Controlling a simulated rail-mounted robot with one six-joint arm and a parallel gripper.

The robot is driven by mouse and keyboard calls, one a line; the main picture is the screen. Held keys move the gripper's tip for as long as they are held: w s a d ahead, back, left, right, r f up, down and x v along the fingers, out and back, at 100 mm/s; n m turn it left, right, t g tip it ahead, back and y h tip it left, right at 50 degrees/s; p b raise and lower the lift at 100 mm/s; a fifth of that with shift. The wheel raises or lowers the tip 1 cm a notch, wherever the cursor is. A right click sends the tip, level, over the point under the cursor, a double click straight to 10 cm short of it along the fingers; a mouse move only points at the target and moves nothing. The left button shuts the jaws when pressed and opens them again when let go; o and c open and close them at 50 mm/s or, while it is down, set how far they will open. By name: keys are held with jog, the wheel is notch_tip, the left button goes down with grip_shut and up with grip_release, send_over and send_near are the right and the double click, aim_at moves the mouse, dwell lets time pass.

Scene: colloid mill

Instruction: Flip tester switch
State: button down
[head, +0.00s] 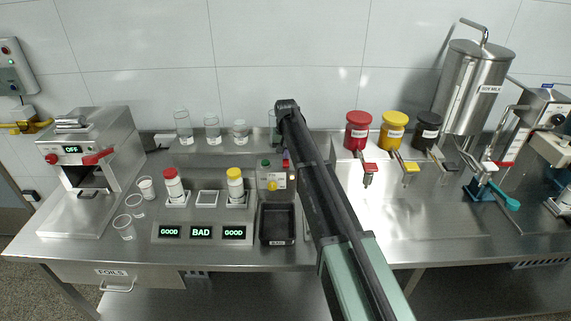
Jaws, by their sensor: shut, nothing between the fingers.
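A metal station (205,239) with three lit displays reading GOOD, BAD and GOOD stands left of centre. A red-capped jar (172,186) and a yellow-capped jar (236,187) stand on its outer pads; the middle pad (207,197) is empty. Right of it is a small metal box (264,180) with a green part, a red part and a yellow round button. Which part is the tester switch cannot be told. My gripper (286,150) is at the box's right edge, shut and empty, largely hidden by my arm; contact cannot be told.
A black tray (277,224) lies in front of the box. A machine (90,165) reading OFF and several clear cups stand at left. Glass jars line the back shelf. Right are red, yellow and black lidded containers (394,130) and a steel tank (474,85).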

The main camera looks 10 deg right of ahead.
jog(key=shift+f+b, duration=0.3)
jog(key=shift+f, duration=0.05)
notch_tip(320, 180, up, 7)
jog(key=p, duration=0.7)
jog(key=shift+r, duration=0.15)
